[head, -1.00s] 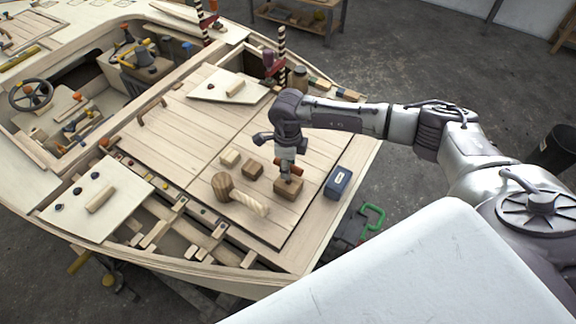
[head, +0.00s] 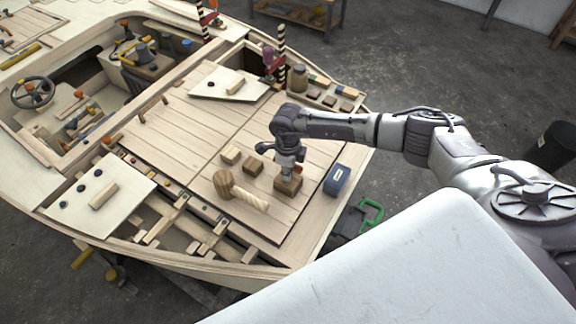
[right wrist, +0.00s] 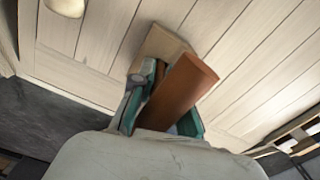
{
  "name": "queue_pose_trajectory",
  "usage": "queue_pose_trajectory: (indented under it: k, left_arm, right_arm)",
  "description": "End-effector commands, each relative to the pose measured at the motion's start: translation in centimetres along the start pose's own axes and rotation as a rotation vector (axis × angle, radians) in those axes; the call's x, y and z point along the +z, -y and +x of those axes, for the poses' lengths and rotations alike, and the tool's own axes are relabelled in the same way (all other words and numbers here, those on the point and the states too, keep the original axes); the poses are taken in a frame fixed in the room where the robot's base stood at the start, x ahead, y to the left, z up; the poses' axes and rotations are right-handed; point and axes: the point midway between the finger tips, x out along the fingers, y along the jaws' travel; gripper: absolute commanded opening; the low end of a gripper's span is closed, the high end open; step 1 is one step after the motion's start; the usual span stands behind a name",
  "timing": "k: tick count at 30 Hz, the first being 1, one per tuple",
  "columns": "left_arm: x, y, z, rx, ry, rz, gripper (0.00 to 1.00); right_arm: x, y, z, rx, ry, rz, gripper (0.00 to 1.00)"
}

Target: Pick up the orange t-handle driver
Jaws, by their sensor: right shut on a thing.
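The orange t-handle driver (right wrist: 182,90) shows in the right wrist view as a thick orange-brown bar lying across between the green fingers of my right gripper (right wrist: 163,108). The gripper is shut on it. In the head view my right gripper (head: 289,173) points down just above a brown wooden block (head: 288,188). There the driver is hidden by the gripper. The block also shows behind the driver in the right wrist view (right wrist: 160,42). I cannot tell whether the driver's lower end still sits in the block. My left gripper is not in view.
A wooden mallet (head: 224,184) and two small blocks, one pale (head: 231,156) and one brown (head: 253,166), lie left of the gripper. A blue box (head: 337,180) stands close on the right. A green-handled thing (head: 371,212) is beyond the hull's edge.

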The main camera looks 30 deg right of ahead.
Motion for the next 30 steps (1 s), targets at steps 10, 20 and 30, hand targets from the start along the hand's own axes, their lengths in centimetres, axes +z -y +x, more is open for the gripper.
queue_pose_trajectory:
  k: [10,20,30]
  left_arm:
    - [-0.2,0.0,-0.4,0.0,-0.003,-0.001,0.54]
    - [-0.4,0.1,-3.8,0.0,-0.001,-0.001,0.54]
    - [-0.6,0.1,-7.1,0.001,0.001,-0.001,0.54]
  right_arm:
    - [0.0,0.0,-0.6,-0.001,0.001,0.0,0.0]
    - [-0.2,-0.1,-5.1,-0.001,0.0,0.0,0.0]
    - [-4.0,-4.0,-7.5,0.0,0.0,-0.003,0.0]
